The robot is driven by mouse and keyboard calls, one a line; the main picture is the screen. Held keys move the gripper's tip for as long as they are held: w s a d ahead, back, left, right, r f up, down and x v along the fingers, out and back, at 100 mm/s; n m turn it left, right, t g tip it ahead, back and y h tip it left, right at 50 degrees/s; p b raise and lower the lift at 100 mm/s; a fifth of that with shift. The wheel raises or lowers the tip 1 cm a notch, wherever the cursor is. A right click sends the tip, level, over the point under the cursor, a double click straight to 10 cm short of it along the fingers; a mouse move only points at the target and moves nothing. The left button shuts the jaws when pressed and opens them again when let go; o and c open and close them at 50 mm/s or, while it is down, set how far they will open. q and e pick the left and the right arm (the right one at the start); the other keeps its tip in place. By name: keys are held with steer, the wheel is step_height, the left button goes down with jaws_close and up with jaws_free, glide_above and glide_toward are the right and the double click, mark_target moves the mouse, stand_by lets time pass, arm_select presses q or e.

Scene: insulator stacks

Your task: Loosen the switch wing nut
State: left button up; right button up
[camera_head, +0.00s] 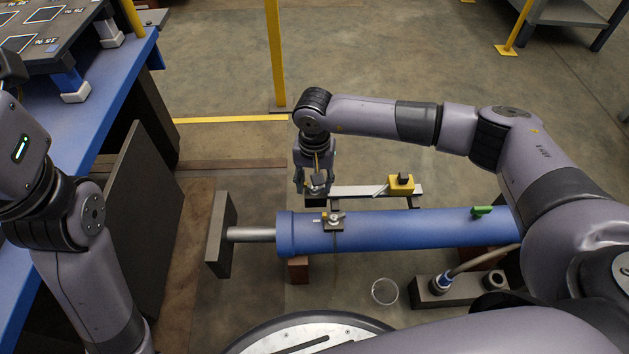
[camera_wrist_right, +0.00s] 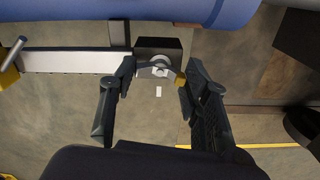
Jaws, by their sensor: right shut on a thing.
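In the head view my right gripper (camera_head: 316,186) points down over the left end of a pale rail behind the blue cylinder. In the right wrist view its fingers (camera_wrist_right: 157,76) are spread but close on both ends of the switch wing nut (camera_wrist_right: 158,69), a grey winged piece with a round metal centre and a yellowish tip at right. The nut sits at the front of a dark switch block (camera_wrist_right: 150,45). In the head view the fingers largely hide the nut. My left arm shows at the left; its gripper is out of view.
The blue cylinder (camera_head: 400,230) lies just in front of my right gripper, with a small clamp (camera_head: 335,221) on top. A yellow block (camera_head: 400,184) sits on the rail (camera_head: 350,190). A blue bench (camera_head: 100,100) stands at the left. A yellow post (camera_head: 275,55) rises behind.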

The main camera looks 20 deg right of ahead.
steer(key=shift+n, duration=1.6)
steer(key=o, duration=1.2)
steer(key=shift+c, duration=0.2)
steer(key=shift+r, duration=0.1)
step_height(320, 180, up, 12)
